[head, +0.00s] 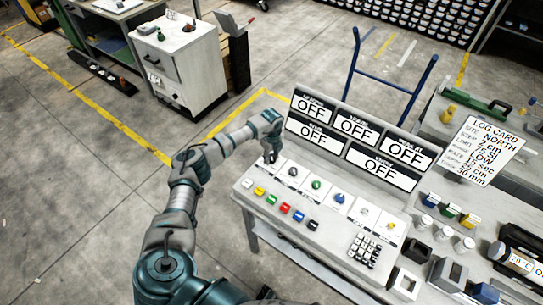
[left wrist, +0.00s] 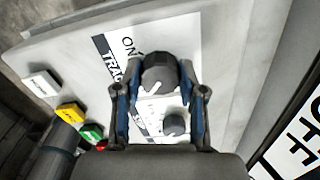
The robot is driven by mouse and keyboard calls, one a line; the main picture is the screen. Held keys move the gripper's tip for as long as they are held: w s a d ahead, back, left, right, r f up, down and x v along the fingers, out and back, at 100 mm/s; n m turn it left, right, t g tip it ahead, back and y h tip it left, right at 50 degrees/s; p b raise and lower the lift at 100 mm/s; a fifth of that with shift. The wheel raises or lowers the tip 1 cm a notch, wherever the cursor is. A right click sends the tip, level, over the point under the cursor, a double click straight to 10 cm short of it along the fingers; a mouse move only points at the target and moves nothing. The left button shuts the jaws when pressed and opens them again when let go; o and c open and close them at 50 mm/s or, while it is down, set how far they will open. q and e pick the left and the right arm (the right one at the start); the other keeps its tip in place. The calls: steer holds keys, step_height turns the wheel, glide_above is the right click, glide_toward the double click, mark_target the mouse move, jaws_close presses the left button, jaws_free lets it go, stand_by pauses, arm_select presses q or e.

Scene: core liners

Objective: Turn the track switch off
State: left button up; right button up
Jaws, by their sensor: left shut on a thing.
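The track switch is a dark round knob with a white pointer line (left wrist: 158,74) on a white plate whose printing shows "ON" and part of "TRACK" in the left wrist view. My left gripper (left wrist: 160,96) is shut on this knob, with one finger on each side. In the head view my left gripper (head: 270,154) reaches down at the left end of the knob row and covers the track switch. The display board (head: 309,105) behind it shows "OFF" in every panel. My right gripper is not in view.
More knobs (head: 316,185) run to the right on the console (head: 250,190). A second dark knob (left wrist: 174,124) is close to my fingers. Coloured buttons (head: 284,207) and a keypad (head: 365,249) are in front. A log card (head: 484,150) stands right.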

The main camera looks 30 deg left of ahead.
mark_target(271, 156)
arm_select(q)
steer(key=shift+f, duration=0.1)
steer(key=o, duration=1.1)
steer(key=shift+o, duration=0.2)
step_height(271, 156, up, 12)
steer(key=shift+w+a+f, duration=0.1)
